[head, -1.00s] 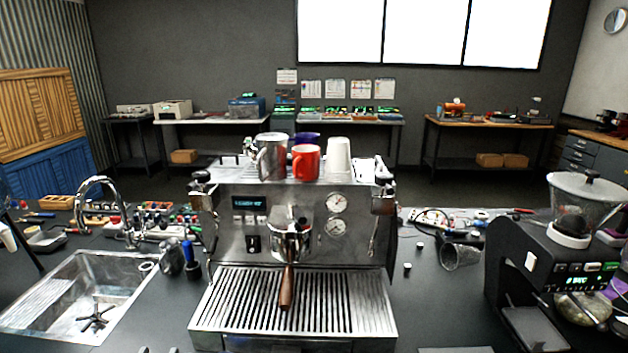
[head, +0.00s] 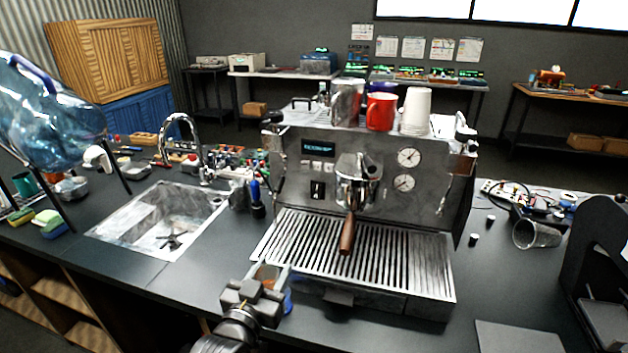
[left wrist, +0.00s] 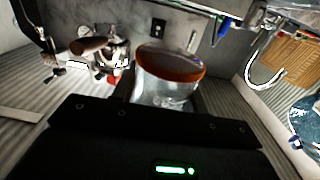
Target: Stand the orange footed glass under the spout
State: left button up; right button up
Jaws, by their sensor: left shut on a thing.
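The glass with an orange rim (left wrist: 168,85) is clear below the rim and sits between the jaws of my left gripper (head: 268,280); in the head view only a bit of its orange (head: 268,272) shows past the jaws. The gripper is shut on the glass, near the front left corner of the drip tray. The glass's foot is hidden. The portafilter with a wooden handle (head: 347,236) hangs from the group head (head: 357,180) over the slatted drip tray (head: 400,258) of the steel espresso machine; it also shows in the left wrist view (left wrist: 92,46). My right gripper is out of view.
A red mug (head: 381,112) and white cups (head: 416,108) stand on the machine. The sink (head: 125,232) and faucet (head: 180,122) are at left. A clear cup (head: 537,234) lies right of the machine, near the dark grinder (head: 600,260). The drip tray is bare.

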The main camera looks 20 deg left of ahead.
pick_arm(q)
jog(key=shift+s+a+f, duration=0.1)
jog(key=s+a+r+p, duration=0.1)
jog(key=s+a+p, duration=0.2)
jog(key=s+a, duration=0.3)
jog(key=shift+a+r, duration=0.2)
jog(key=shift+a, duration=1.05)
